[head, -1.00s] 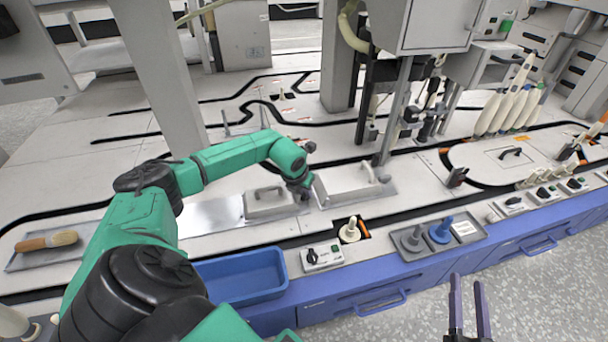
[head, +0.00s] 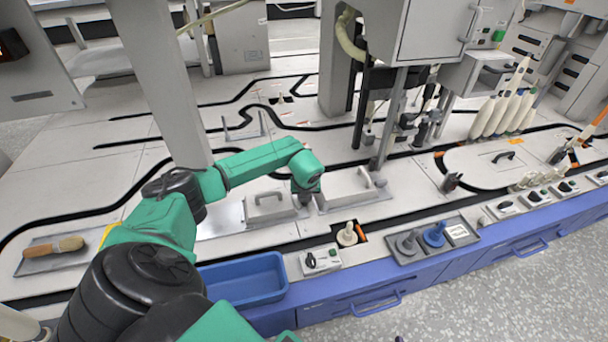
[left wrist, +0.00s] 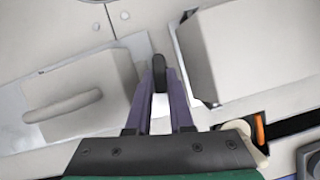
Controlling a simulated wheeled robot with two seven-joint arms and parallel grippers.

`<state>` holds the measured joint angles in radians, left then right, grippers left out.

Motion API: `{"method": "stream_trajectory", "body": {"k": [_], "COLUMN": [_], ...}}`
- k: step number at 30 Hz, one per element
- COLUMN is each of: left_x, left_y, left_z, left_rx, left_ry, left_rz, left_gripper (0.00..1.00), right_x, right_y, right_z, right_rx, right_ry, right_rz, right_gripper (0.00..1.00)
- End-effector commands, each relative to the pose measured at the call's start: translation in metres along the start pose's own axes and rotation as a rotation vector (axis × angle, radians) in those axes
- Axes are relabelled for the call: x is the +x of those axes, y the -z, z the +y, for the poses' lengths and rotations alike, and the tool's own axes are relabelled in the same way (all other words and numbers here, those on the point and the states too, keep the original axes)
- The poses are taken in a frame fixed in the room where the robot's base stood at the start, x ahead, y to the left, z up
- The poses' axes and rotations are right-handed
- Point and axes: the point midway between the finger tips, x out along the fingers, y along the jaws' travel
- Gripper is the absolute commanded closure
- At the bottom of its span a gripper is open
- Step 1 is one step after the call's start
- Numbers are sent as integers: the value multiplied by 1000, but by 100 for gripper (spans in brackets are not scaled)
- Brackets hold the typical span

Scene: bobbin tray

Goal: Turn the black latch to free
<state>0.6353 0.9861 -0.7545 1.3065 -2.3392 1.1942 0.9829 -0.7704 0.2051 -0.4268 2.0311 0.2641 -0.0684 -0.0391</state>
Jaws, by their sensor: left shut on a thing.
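The black latch (left wrist: 158,69) shows in the left wrist view as a small dark rounded piece between my left fingertips. My left gripper (left wrist: 160,88) is shut on it, with one purple finger on each side. In the head view my left gripper (head: 303,200) points down between two grey covers; my own wrist hides the latch there. The left cover (head: 268,209) and the right cover (head: 350,191) each carry a handle. They also show in the left wrist view, left (left wrist: 85,88) and right (left wrist: 250,55) of the fingers. My right gripper is out of view.
A cream knob (head: 347,235) sits in a dark recess with an orange piece. A white switch box (head: 320,262) and a blue tray (head: 243,282) stand near the front edge. A grey post (head: 392,115) rises behind the right cover. A brush (head: 55,246) lies far left.

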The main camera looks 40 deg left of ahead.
Motion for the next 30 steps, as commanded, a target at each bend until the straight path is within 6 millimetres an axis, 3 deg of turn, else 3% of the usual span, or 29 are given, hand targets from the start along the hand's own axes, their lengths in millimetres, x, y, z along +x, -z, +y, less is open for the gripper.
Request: {"method": "stream_trajectory", "body": {"k": [12,28,29,30], "left_x": [0,0,0,0], "left_y": [0,0,0,0], "left_z": [-2,-3,-3,-3], "left_rx": [-189,-216,-216,-215], "left_ry": [-79,-89,-89,-89], "left_rz": [1,2,2,2], "left_gripper": [100,100,76,61], "right_x": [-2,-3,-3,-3], "right_y": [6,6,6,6], "right_z": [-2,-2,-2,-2], "right_rx": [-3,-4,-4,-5], "right_ry": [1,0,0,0], "right_rz": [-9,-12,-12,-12], "right_gripper": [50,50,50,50]}}
